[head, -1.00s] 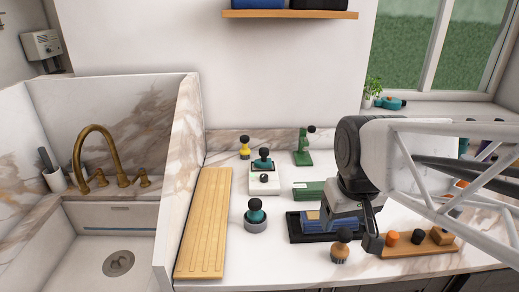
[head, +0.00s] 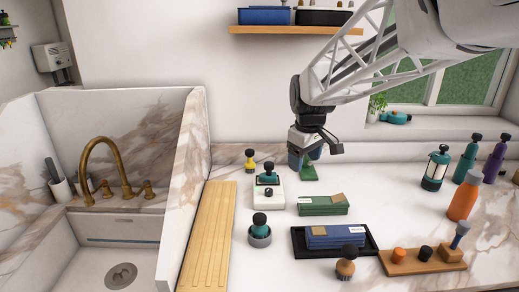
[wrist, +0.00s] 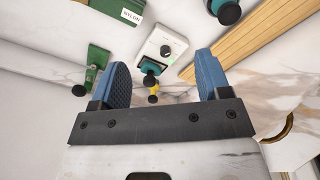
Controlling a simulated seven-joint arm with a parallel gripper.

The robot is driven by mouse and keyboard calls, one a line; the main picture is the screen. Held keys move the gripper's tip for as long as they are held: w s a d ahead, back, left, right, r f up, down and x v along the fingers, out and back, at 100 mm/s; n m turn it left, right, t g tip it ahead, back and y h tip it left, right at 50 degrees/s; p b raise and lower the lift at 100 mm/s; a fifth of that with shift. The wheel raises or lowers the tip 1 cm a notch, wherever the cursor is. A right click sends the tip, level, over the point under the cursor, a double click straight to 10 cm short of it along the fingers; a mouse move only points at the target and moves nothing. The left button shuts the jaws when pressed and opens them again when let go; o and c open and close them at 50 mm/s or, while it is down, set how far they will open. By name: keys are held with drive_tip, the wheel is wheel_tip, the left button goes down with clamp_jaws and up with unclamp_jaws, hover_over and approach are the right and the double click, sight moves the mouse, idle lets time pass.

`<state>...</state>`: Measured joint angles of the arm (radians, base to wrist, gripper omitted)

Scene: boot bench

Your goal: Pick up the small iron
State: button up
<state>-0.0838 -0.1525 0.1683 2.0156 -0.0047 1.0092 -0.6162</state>
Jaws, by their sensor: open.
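The small iron, teal with a black knob, appears to be the piece (head: 268,178) resting on a white base with a dial (head: 277,196), at the back left of the counter. In the wrist view the teal iron (wrist: 152,66) sits at the near end of the white base (wrist: 163,47), seen between the fingers. My gripper (head: 305,160) is open and empty, above the back of the counter, to the right of the iron and apart from it. Its blue fingers also show in the wrist view (wrist: 164,80). The iron's underside is hidden.
A yellow piece with a black knob (head: 250,161) stands behind the white base. A green stand (head: 309,173) is partly behind my gripper.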

drive_tip(key=w+a+f+n, duration=0.3)
drive_tip(key=w, duration=0.8)
drive_tip(key=n+g, duration=0.1)
drive_tip(key=n, duration=0.2)
hover_over(270, 163)
drive_tip(key=f, duration=0.6)
drive_tip(key=shift+w, duration=0.2)
drive_tip(key=shift+f, duration=1.3)
drive_tip(key=shift+s+f, duration=0.1)
drive_tip(key=shift+f, duration=2.5)
drive_tip(key=c, duration=1.2)
